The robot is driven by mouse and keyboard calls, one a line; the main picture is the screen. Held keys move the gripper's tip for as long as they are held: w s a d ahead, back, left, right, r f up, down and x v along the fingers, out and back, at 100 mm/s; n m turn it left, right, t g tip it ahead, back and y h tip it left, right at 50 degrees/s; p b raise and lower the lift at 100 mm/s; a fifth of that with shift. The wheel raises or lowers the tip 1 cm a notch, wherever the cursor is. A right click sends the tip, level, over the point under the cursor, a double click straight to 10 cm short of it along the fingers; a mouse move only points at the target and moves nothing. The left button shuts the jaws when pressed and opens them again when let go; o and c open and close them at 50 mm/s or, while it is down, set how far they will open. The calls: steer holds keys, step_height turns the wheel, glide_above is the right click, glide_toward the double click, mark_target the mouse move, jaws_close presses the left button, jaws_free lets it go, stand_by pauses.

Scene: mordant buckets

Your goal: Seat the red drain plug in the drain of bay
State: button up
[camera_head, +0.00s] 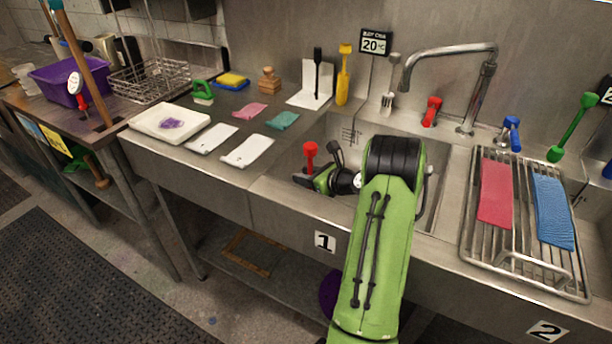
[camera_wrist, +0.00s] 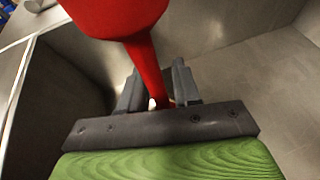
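The red drain plug (camera_head: 310,150) stands upright at the left side of the bay 1 basin, with its wide top up. It fills the upper part of the wrist view (camera_wrist: 120,15), where its narrow stem runs down between my fingers. My gripper (camera_head: 304,180) reaches in from the right, low over the basin's front. Its fingers (camera_wrist: 158,88) are close together on both sides of the stem and look shut on it. The plug's lower end is hidden. The drain does not show in either view; my arm covers much of the basin.
The steel basin (camera_head: 440,200) has a faucet (camera_head: 480,60) behind it and red (camera_head: 432,110) and blue (camera_head: 512,132) tap handles. A wire rack (camera_head: 515,265) with red and blue cloths stands right. White cards (camera_head: 248,151) and a white tray (camera_head: 170,123) lie on the left counter.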

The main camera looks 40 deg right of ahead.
steer(key=shift+o, duration=0.7)
steer(key=shift+r, duration=0.1)
steer(key=shift+s+d+r, duration=0.1)
steer(key=shift+s+r, duration=0.1)
steer(key=shift+s, duration=0.05)
steer(key=p+v, duration=0.3)
steer(key=v, duration=0.8)
steer(key=shift+s, duration=0.25)
steer(key=shift+r, duration=0.15)
